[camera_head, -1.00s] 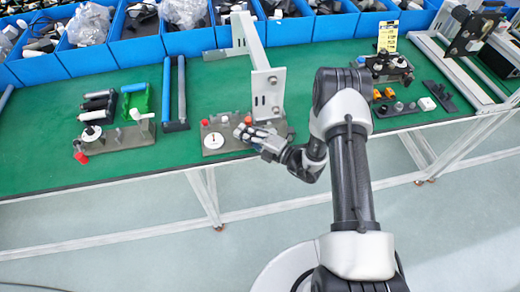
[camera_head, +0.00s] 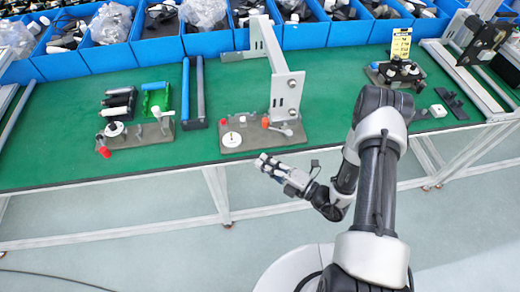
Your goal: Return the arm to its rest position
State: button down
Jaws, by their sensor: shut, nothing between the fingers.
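My gripper (camera_head: 265,163) is at the end of my arm, in the middle of the head view. It is shut and holds nothing. It is in front of the green table's (camera_head: 150,172) near edge, with floor behind it in the picture. A grey fixture plate (camera_head: 262,140) with a white disc (camera_head: 231,139) and a red-orange part (camera_head: 265,122) lies on the table just beyond the gripper. The gripper appears apart from the plate. My elbow stands up to the right of the gripper.
A metal bracket (camera_head: 287,92) rises behind the fixture plate. A second fixture plate (camera_head: 140,136) with a red-tipped part is at left. Blue bins (camera_head: 160,50) line the back. A metal frame (camera_head: 470,85) stands at right.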

jog(key=shift+s+d, duration=0.25)
jog(key=shift+s, duration=0.15)
jog(key=s+a+r+n+g+y, duration=0.2)
jog(key=a+r+n+g, duration=0.15)
jog(key=r+n, duration=0.35)
jog(key=s+a+r+n+g+y, duration=0.1)
jog(key=s+a+r+n+g, duration=0.1)
jog(key=r+n+g, duration=0.4)
jog(key=s+r+n+g+h, duration=0.5)
jog(key=s+r+n, duration=0.4)
jog(key=n, duration=0.4)
jog(key=s+d+r+n+t+h, duration=0.3)
jog(key=d+n+h, duration=0.3)
jog(key=n, duration=0.3)
jog(key=s+d+r+n+t+h, duration=0.4)
jog(key=d+r+n+t+h, duration=0.1)
jog(key=d+n, duration=0.3)
jog(key=shift+d+r+n+h, duration=0.2)
jog(key=shift+r+n+h, duration=0.1)
jog(key=shift+n+h, duration=0.15)
